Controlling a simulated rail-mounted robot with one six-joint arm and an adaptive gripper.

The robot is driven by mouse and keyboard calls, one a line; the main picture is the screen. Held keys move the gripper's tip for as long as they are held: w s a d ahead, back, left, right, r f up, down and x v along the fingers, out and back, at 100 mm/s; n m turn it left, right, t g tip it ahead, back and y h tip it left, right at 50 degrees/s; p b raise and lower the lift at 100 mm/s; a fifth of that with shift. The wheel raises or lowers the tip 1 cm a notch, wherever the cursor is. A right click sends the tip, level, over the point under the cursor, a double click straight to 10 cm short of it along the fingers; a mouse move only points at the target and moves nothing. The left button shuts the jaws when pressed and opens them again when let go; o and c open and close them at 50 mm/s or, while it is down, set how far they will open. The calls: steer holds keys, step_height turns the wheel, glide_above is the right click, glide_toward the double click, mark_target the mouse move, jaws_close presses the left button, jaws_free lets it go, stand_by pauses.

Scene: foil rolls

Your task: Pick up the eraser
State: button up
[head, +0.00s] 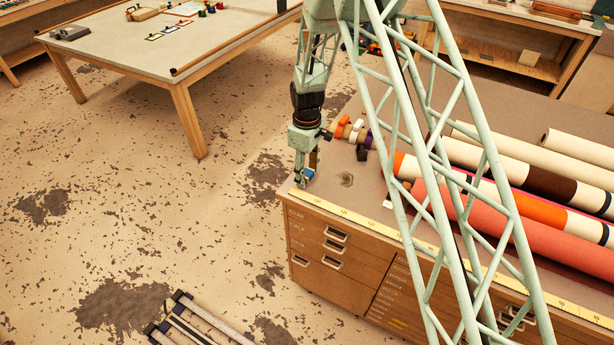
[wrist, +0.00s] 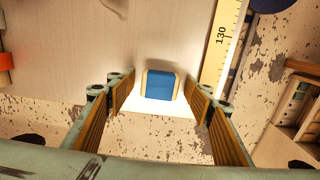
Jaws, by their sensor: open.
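The eraser (wrist: 159,84) has a blue sleeve and pale ends and lies on the worktop (wrist: 75,30) near its corner. In the wrist view my gripper (wrist: 160,97) is open, with one ribbed finger to the left and one to the right of the eraser. Gaps show on both sides, so neither finger seems to touch it. In the head view my gripper (head: 305,180) points down at the near left corner of the drawer cabinet, with a bit of blue at its tips. The fingers partly hide the eraser there.
A yellow measuring strip (head: 385,222) runs along the worktop's front edge; it passes right of the eraser in the wrist view (wrist: 222,40). Small coloured rolls (head: 349,130) stand behind my gripper. Large rolls (head: 540,215) lie to the right. Worn floor lies beyond the edge.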

mark_target(307, 173)
steer(key=shift+c, duration=0.7)
steer(key=c, duration=0.9)
steer(key=shift+r, duration=0.2)
steer(key=shift+r+b, duration=0.5)
steer(key=shift+r, duration=1.1)
steer(key=s+d+b, duration=0.1)
steer(key=s, duration=0.4)
steer(key=s+d+r+b, duration=0.1)
steer(key=s+d, duration=0.1)
steer(key=s, duration=0.3)
steer(key=s+d+b, duration=0.1)
steer(key=s, duration=0.4)
steer(key=shift+s+d+r, duration=0.15)
steer(key=shift+d+r, duration=0.05)
steer(key=shift+d, duration=0.05)
